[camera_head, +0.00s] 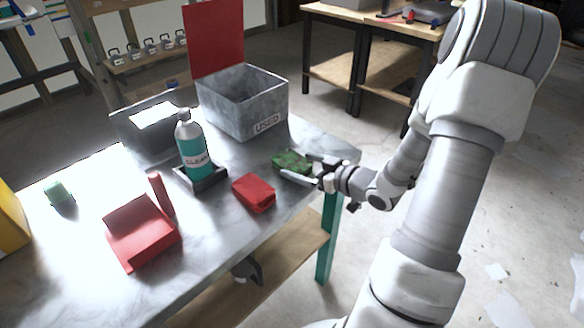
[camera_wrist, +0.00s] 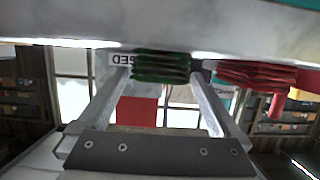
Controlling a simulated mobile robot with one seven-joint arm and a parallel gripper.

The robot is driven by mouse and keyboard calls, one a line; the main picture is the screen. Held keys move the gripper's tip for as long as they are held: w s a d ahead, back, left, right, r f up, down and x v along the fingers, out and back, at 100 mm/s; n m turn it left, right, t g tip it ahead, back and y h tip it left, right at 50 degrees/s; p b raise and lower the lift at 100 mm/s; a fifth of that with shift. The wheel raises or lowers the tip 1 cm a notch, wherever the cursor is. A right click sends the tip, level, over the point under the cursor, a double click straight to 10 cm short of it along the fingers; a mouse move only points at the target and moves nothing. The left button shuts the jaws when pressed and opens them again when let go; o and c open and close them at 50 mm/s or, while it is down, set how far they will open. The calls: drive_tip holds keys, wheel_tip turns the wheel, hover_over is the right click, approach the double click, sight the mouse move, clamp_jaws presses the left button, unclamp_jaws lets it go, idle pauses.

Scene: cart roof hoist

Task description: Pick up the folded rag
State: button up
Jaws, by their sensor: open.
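A green folded rag (camera_head: 291,160) lies on the metal table (camera_head: 225,225) near its right edge. A red folded rag (camera_head: 254,193) lies in front of it and to the left. My gripper (camera_head: 297,166) is open, low at the table's right edge, with its fingers pointing at the green rag. In the wrist view, which is upside down, the green rag (camera_wrist: 162,66) shows as stacked layers between and just beyond the fingertips (camera_wrist: 160,76). I cannot tell whether the fingers touch it. The red rag (camera_wrist: 252,76) is outside the fingers, to the right.
A grey bin (camera_head: 242,104) marked USED stands behind the rags, with a red panel (camera_head: 215,38) behind it. A CLEAN bottle (camera_head: 194,150) stands in a dark tray (camera_head: 205,180). A red box-like piece (camera_head: 141,232) and red cylinder (camera_head: 160,193) are further left.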

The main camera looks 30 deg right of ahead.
sight(292, 160)
drive_tip(key=b+x, duration=0.1)
drive_tip(key=x, duration=0.3)
drive_tip(key=c, duration=1.1)
